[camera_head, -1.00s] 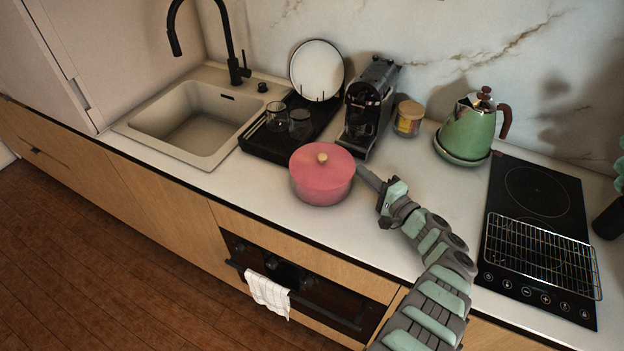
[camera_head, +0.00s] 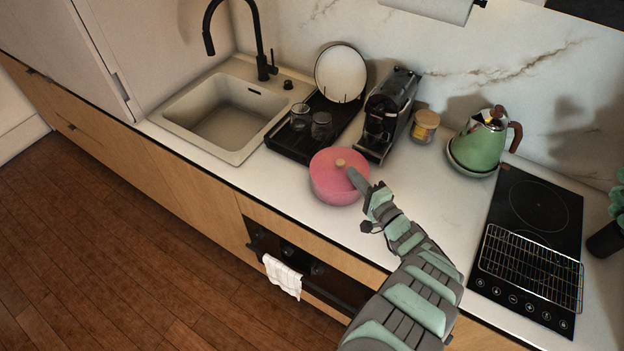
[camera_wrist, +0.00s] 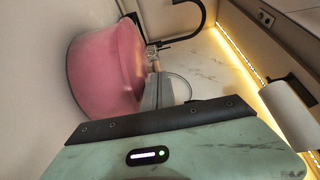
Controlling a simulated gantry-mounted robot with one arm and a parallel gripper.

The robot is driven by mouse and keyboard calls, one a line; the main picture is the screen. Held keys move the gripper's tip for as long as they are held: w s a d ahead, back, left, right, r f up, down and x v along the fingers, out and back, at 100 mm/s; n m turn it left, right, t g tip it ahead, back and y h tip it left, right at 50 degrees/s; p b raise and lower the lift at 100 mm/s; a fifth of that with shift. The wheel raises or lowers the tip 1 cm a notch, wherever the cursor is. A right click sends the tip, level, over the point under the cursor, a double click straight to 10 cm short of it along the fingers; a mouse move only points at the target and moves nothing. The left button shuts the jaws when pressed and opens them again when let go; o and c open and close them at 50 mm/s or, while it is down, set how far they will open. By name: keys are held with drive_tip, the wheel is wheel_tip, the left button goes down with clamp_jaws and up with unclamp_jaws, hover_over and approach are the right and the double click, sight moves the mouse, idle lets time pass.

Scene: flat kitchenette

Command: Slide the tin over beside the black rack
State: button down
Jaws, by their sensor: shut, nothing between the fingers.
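The tin (camera_head: 330,187) is pink and round with a lid and a pale wooden knob. It stands upright on the white counter, close to the front right corner of the black rack (camera_head: 283,147). I cannot tell whether they touch. My gripper (camera_head: 352,174) is shut and empty. It is at the tin's right side and its fingers overlap the lid's edge in the head view, so contact is unclear. In the wrist view the tin (camera_wrist: 108,70) fills the upper left, and a grey finger part shows beside it.
The rack holds a white plate (camera_head: 341,72) and two glasses. A coffee machine (camera_head: 388,115) stands behind the tin, with a small jar (camera_head: 425,126) and green kettle (camera_head: 480,143) to the right. A sink (camera_head: 225,115) is at left.

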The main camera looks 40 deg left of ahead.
drive_tip(key=s+a+p, duration=0.5)
drive_tip(key=s+a, duration=0.2)
drive_tip(key=s, duration=0.3)
drive_tip(key=shift+a+p, duration=0.35)
